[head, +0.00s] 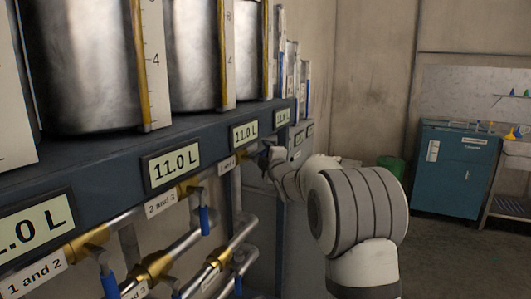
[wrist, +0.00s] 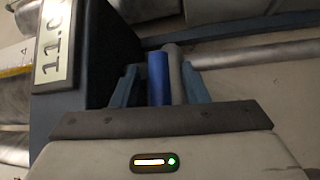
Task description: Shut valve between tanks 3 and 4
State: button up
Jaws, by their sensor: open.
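In the wrist view, a blue valve handle (wrist: 158,78) stands between the two fingers of my gripper (wrist: 160,88), beside a grey rod or pipe (wrist: 176,75). The jaws are open, with a gap on the handle's left. In the head view my gripper (head: 263,157) is at the far brass valve (head: 242,156) under the tank shelf, beside a small label (head: 227,164) whose digits I cannot read surely. That valve's handle is hidden in the head view.
Nearer valves with blue handles (head: 204,220) carry labels like "2 and 4" (head: 160,204) and "1 and 2" (head: 35,275). Steel tanks (head: 192,55) stand on the shelf above 11.0 L displays (head: 172,168). Lower pipes (head: 235,238) run close by. A blue cabinet (head: 455,175) stands at right beyond open floor.

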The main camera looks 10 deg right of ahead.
jog(key=shift+c, duration=0.4)
grip_shut()
